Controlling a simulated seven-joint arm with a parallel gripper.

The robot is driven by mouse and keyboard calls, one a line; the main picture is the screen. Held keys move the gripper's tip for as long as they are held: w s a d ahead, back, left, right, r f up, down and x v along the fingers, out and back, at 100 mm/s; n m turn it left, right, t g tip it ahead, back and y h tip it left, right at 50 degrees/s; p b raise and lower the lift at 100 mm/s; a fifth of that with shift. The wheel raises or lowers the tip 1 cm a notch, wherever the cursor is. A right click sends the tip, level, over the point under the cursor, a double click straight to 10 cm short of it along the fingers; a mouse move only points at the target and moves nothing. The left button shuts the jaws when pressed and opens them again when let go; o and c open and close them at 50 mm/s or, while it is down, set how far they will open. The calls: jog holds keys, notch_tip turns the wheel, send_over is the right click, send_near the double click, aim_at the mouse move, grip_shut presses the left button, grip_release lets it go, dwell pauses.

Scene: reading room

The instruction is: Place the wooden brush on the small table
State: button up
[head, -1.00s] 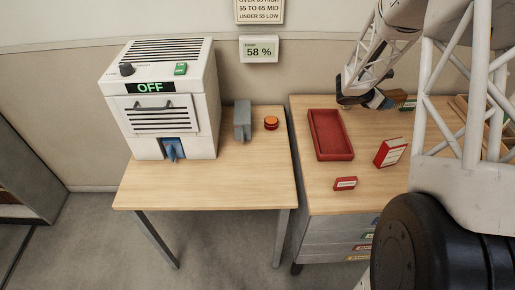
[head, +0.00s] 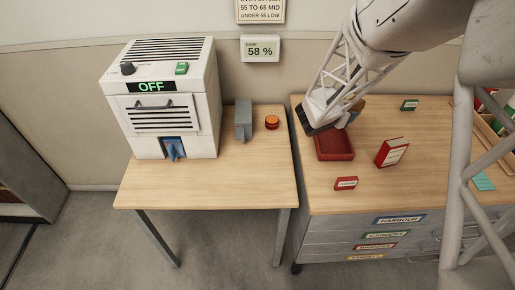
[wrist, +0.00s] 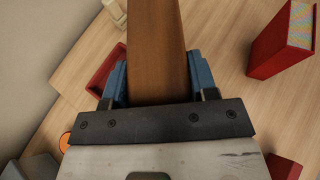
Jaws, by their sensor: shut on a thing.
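My gripper (wrist: 158,84) is shut on the wooden brush (wrist: 155,45), a long brown piece between its blue fingers in the wrist view. In the head view my gripper (head: 335,117) is over the back of the red tray on the drawer cabinet. Only a small brown bit of the brush (head: 358,104) shows there; the gripper hides the rest. The small table (head: 225,180) stands to the left of the cabinet, with a light wood top and grey legs.
A white machine reading OFF (head: 165,100), a grey device (head: 243,120) and an orange button (head: 272,122) stand on the table's back half. Its front right is clear.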

jog(key=s+a+f+n+t+y, duration=0.1)
jog(key=s+a+f+n+y, duration=0.2)
jog(key=s+a, duration=0.4)
jog(key=s+a+f+n+t+y, duration=0.2)
jog(key=s+a+f+n+y, duration=0.2)
jog(key=s+a, duration=0.4)
jog(key=s+a+f+n+t+y, duration=0.2)
jog(key=s+a, duration=0.5)
jog(key=s, duration=0.7)
jog(key=shift+a+f+n+y, duration=0.25)
jog(key=shift+f+n+y, duration=0.55)
jog(key=shift+f, duration=0.55)
jog(key=shift+w, duration=0.1)
jog(key=w+a, duration=0.1)
jog(key=w, duration=0.4)
jog(key=w+a+f, duration=0.1)
jog(key=w, duration=0.4)
jog(key=w+a, duration=0.2)
jog(key=w, duration=0.3)
jog(key=shift+w+f, duration=0.2)
jog(key=shift+f, duration=0.05)
jog(key=shift+f, duration=1.8)
